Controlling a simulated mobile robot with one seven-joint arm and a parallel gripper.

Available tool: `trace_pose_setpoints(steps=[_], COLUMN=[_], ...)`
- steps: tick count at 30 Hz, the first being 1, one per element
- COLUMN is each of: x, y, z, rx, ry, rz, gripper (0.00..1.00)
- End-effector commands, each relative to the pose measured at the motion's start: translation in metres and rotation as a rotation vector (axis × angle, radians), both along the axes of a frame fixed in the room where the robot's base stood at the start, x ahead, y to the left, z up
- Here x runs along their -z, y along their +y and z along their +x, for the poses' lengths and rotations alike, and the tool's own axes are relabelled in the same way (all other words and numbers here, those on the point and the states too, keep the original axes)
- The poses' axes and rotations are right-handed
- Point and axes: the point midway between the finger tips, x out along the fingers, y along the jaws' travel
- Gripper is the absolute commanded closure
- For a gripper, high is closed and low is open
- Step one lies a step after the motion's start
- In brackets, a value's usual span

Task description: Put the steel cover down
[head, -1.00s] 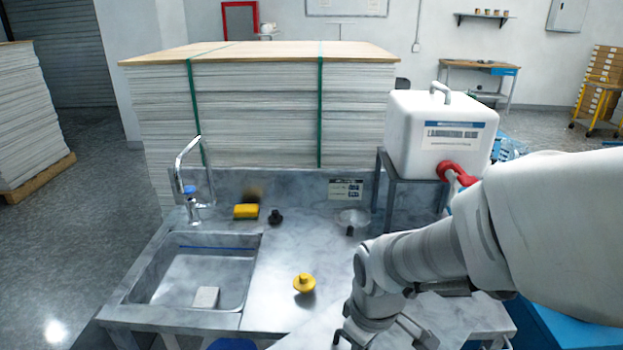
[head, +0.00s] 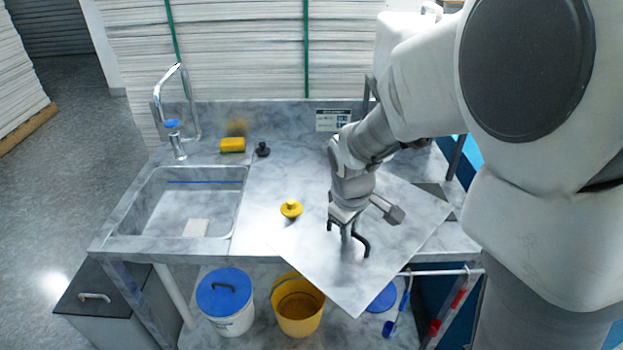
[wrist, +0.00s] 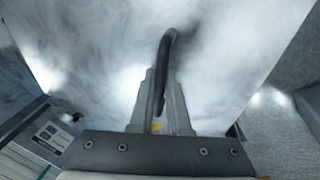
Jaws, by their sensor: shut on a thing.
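The steel cover (head: 400,245) is a flat, square, shiny plate with a dark curved handle (head: 364,243). In the head view it is turned at an angle over the right part of the steel counter, and its near corner reaches past the front edge. My gripper (head: 346,236) is shut on the handle from above. In the wrist view the handle (wrist: 165,55) runs between the two fingers (wrist: 160,105), and the cover (wrist: 90,45) fills most of the picture. I cannot tell whether the cover touches the counter.
A yellow knobbed piece (head: 291,209) stands just left of the cover. The sink (head: 130,215) is at the left with a tap (head: 178,145). A yellow sponge (head: 232,145) and a black knob (head: 263,149) are at the back. Buckets (head: 298,310) stand below.

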Motion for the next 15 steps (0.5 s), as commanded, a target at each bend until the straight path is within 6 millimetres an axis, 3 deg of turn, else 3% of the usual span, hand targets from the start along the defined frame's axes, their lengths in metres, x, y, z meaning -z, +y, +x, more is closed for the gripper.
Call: trace_pose_setpoints(steps=[6,15], x=[0.027,0.042], y=[0.043,0.058], z=[0.014,0.02], rx=[-0.004,0.002], ry=[0.0,-0.001], rz=[-0.001,0.0], gripper=[1.0,1.0])
